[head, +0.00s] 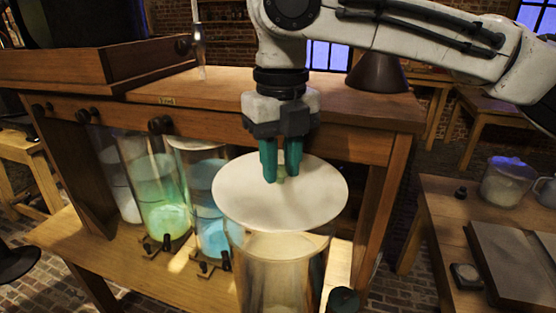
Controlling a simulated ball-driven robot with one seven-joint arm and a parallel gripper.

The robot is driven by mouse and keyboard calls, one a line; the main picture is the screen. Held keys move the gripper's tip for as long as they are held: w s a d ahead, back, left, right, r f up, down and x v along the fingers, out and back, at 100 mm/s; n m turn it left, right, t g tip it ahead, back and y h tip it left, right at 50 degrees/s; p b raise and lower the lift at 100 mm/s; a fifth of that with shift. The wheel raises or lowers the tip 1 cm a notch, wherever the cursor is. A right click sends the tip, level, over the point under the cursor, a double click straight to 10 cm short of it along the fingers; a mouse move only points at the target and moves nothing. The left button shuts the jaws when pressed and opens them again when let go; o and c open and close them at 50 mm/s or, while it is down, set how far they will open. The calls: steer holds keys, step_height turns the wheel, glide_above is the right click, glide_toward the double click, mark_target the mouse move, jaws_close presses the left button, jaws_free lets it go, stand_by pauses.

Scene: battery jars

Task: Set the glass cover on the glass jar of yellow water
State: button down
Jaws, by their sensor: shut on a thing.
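A round, pale, flat cover (235,205) is in the head view, just above a tall glass jar (275,275) with pale yellowish contents. My gripper (282,170) is above the cover, with its green fingers pointing down and shut on a small knob at the cover's middle. The cover looks roughly level and hides part of the jar's mouth. Its near edge overlaps the rim in the picture. I cannot tell whether cover and jar touch.
A jar of green liquid (158,190) and a jar of blue liquid (210,205) stand on the lower shelf (120,262) to the left. The wooden bench top (215,95) is behind. A side table (440,215) at right holds a glass vessel (507,183).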

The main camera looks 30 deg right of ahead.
mark_target(280, 181)
steer(key=shift+f+b, duration=2.65)
steer(key=shift+b, duration=0.05)
steer(key=shift+p, duration=1.1)
steer(key=shift+f, duration=0.45)
steer(key=c, duration=1.1)
jaws_free()
steer(key=shift+c, duration=0.2)
step_height(280, 181, up, 11)
steer(key=p, duration=1.1)
